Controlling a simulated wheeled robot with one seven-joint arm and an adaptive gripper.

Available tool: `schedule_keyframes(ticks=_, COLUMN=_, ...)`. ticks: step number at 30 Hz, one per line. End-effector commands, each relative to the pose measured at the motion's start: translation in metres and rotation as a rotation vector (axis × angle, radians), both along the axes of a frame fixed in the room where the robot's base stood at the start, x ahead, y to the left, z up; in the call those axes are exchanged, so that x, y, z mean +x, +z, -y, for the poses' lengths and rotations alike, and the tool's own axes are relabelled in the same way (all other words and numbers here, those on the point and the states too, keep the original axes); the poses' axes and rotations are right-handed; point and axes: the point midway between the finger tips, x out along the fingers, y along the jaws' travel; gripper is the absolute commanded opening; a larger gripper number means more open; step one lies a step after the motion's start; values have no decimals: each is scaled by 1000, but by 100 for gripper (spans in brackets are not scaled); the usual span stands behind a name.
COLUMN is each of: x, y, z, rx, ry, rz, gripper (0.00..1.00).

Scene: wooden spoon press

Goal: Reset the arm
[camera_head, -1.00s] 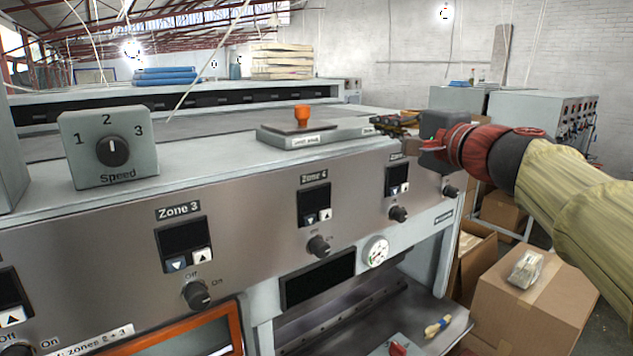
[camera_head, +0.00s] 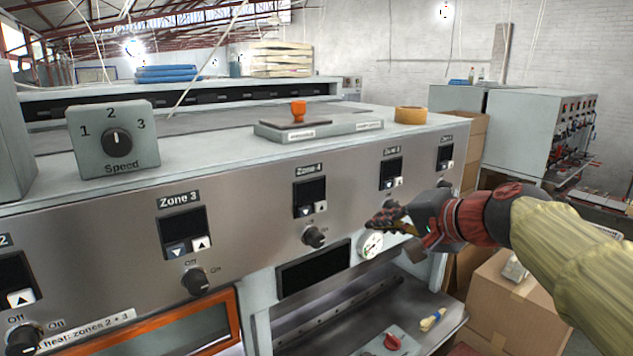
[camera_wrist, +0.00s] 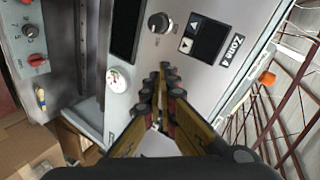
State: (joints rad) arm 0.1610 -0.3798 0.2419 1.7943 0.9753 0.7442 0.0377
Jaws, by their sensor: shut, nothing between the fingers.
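The Zone 4 display (camera_wrist: 208,40) and a knob (camera_wrist: 158,22) are just beyond the fingertips there. I cannot tell whether the fingers touch the panel.
Cardboard boxes (camera_head: 511,292) stand at the right under my arm. Open air lies above the arm.

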Motion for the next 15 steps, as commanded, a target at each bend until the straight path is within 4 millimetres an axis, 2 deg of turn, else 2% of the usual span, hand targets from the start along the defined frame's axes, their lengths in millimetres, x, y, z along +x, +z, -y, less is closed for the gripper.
schedule_keyframes(ticks=1, x=-17, y=-27, z=0, rx=-65, ry=24, rz=-33, gripper=0)
schedule_keyframes(ticks=6, x=-87, y=-123, z=10, rx=-328, ry=128, rz=-161, gripper=0)
schedule_keyframes(ticks=12, x=-179, y=-224, z=37, rx=-633, ry=256, rz=-292, gripper=0)
schedule_keyframes(ticks=15, x=-221, y=-266, z=53, rx=-774, ry=314, rz=-338, gripper=0)
